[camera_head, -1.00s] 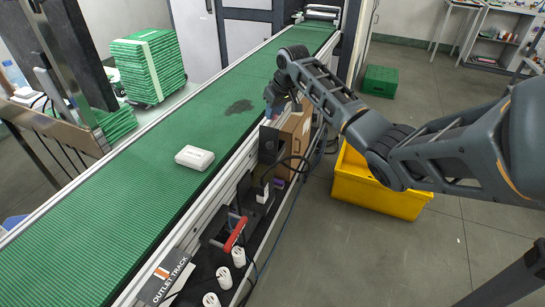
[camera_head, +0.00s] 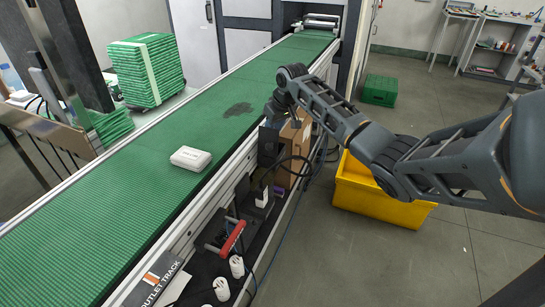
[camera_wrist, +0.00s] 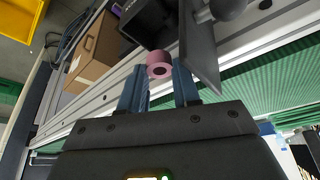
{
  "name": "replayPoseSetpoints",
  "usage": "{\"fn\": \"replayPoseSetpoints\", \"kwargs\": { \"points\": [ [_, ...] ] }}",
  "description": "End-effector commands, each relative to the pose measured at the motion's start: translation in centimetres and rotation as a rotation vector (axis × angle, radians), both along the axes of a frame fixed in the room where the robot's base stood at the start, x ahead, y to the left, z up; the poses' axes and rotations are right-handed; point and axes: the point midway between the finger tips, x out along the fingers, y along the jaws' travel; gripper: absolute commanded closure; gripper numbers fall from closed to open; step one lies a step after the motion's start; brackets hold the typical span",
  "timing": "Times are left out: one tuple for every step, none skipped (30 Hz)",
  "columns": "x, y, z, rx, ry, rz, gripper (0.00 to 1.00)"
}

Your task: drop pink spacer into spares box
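In the wrist view, the pink spacer (camera_wrist: 160,64) is a short ring with a hole. It sits between the tips of my gripper's two blue fingers (camera_wrist: 160,80), which appear to hold it from both sides. In the head view, my gripper (camera_head: 272,112) is over the belt's right edge, mostly hidden behind the wrist, and the spacer cannot be seen. No container is legibly marked as the spares box.
A black box (camera_head: 268,143) stands next to the cardboard box. A yellow bin (camera_head: 375,205) is on the floor to the right, with a green crate (camera_head: 380,90) farther back. A white case (camera_head: 190,158) lies on the green conveyor (camera_head: 120,205). Cables hang along the conveyor's side.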

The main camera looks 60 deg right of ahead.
Motion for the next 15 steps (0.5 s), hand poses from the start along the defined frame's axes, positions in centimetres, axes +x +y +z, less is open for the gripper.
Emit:
{"fn": "replayPoseSetpoints", "kwargs": {
  "points": [
    [0.0, 0.0, 0.0, 0.0, 0.0, 0.0, 0.63],
    [0.0, 0.0, 0.0, 0.0, 0.0, 0.0, 0.6],
    [0.0, 0.0, 0.0, 0.0, 0.0, 0.0, 0.56],
    [-0.01, 0.0, 0.0, 0.0, 0.0, 0.0, 0.54],
    [0.0, 0.01, -0.01, 0.0, 0.0, 0.0, 0.51],
    [0.0, 0.01, -0.01, 0.0, 0.0, 0.0, 0.47],
    [0.0, 0.01, -0.01, 0.0, 0.0, 0.0, 0.44],
    [0.0, 0.01, -0.01, 0.0, 0.0, 0.0, 0.42],
    [0.0, 0.01, -0.01, 0.0, 0.0, 0.0, 0.42],
    [0.0, 0.01, -0.01, 0.0, 0.0, 0.0, 0.42],
    [0.0, 0.01, -0.01, 0.0, 0.0, 0.0, 0.42],
    [-0.01, 0.01, -0.03, 0.0, 0.0, 0.0, 0.42],
    [-0.01, 0.01, -0.03, 0.0, 0.0, 0.0, 0.42],
    [0.0, 0.02, -0.02, 0.0, 0.0, 0.0, 0.42],
    [-0.02, 0.03, 0.05, 0.0, 0.0, 0.0, 0.42]
  ]
}}
